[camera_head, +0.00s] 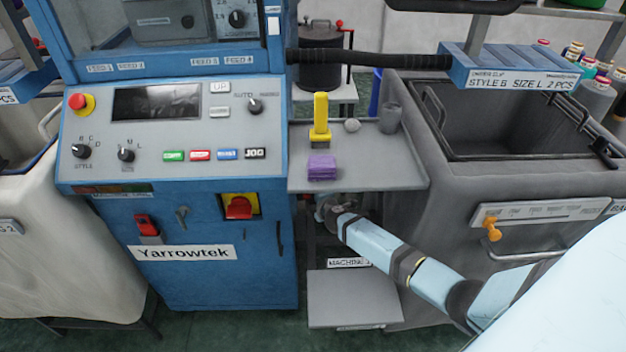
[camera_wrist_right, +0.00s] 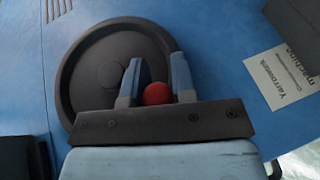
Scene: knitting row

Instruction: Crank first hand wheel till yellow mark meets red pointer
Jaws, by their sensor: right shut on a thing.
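The black hand wheel (camera_wrist_right: 85,75) is on the blue side of the machine in the right wrist view. My right gripper (camera_wrist_right: 157,62) is in front of it, its two fingers closed on either side of the wheel's red knob (camera_wrist_right: 157,93). The knob is near the lower right of the wheel's rim. No yellow mark or red pointer shows; part of the wheel is hidden behind my gripper. In the head view my right arm reaches in under the grey side shelf (camera_head: 385,172), and the wheel cannot be made out. My left gripper is not in view.
The blue Yarrowtek machine (camera_head: 190,270) stands left of my right arm. The shelf above the arm carries a yellow-handled tool (camera_head: 320,112), a purple block (camera_head: 322,168) and a grey cup (camera_head: 390,119). A grey bin (camera_head: 455,185) stands close on the right. A lower grey plate (camera_head: 350,298) lies below.

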